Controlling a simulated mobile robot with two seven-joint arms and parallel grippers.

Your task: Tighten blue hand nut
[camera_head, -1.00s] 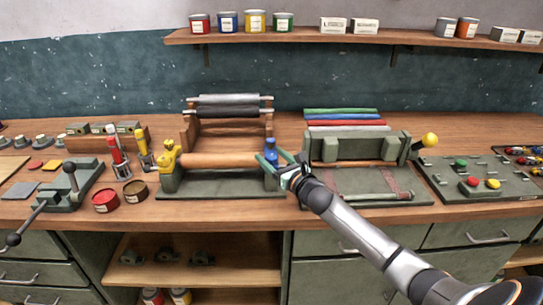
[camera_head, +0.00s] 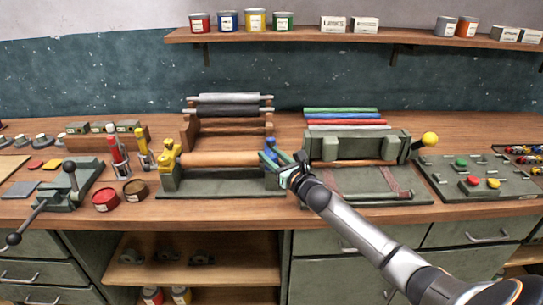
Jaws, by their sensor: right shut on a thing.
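The blue hand nut (camera_head: 269,151) sits at the right end of the roller (camera_head: 215,160) on a green-grey press stand on the bench. My right gripper (camera_head: 279,158) is at the nut from its right side, with its teal fingers shut on it. The fingers hide part of the nut. A yellow hand nut (camera_head: 170,155) sits at the left end of the same roller. My left gripper is not in view.
A second press (camera_head: 360,147) with a yellow-knobbed lever (camera_head: 429,140) stands just right of my arm. Red and brown tins (camera_head: 106,200) and a lever tool (camera_head: 75,185) stand at the left. A button panel (camera_head: 478,180) lies at the far right.

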